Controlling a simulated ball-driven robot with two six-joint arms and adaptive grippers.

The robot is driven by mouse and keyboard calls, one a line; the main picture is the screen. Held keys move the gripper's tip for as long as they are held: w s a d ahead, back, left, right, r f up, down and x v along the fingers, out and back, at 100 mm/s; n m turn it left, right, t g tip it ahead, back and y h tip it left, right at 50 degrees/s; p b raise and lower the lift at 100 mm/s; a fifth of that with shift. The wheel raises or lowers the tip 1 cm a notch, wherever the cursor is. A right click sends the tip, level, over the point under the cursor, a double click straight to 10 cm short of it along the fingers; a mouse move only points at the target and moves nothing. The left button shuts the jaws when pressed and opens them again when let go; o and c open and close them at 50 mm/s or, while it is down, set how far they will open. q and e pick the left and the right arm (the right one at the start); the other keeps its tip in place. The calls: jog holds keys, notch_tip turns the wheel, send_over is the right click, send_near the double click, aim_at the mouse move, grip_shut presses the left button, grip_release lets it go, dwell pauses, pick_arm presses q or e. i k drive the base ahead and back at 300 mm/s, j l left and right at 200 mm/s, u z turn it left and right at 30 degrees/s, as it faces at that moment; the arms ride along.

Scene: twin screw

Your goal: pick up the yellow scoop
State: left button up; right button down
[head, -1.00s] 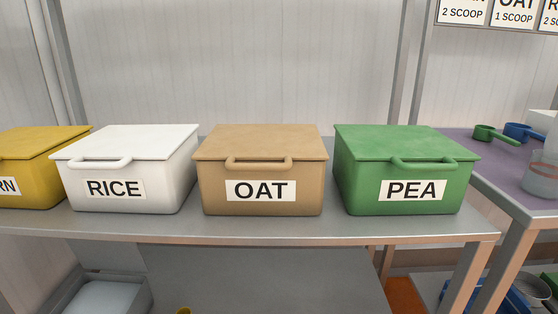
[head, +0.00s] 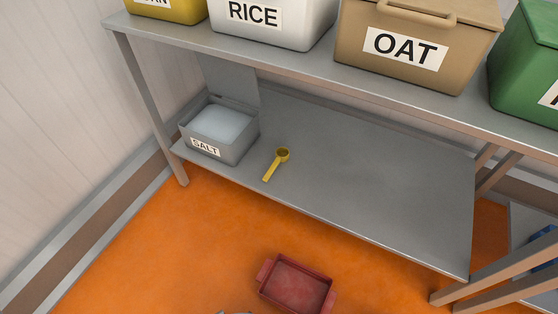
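The yellow scoop (head: 273,167) lies on the grey lower shelf (head: 350,180), just right of the salt box. Its round cup is toward the back right and its handle points to the front left, near the shelf's front edge. Nothing covers it. Neither of my grippers shows clearly in the head view.
The open grey salt box (head: 222,131) stands left of the scoop. A red tray (head: 297,284) lies on the orange floor. The lower shelf's right part is clear.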

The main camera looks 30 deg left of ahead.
aim_at(281, 153)
jog(key=j+u, duration=0.1)
jog(key=j, duration=0.4)
jog(key=i+j+u, duration=0.1)
jog(key=j, duration=0.35)
jog(key=i+j+u, duration=0.15)
jog(key=j, duration=0.35)
jog(key=j+u, duration=0.1)
jog(key=j, duration=0.4)
jog(key=i+j+u, duration=0.1)
jog(key=j, duration=0.35)
jog(key=i, duration=0.05)
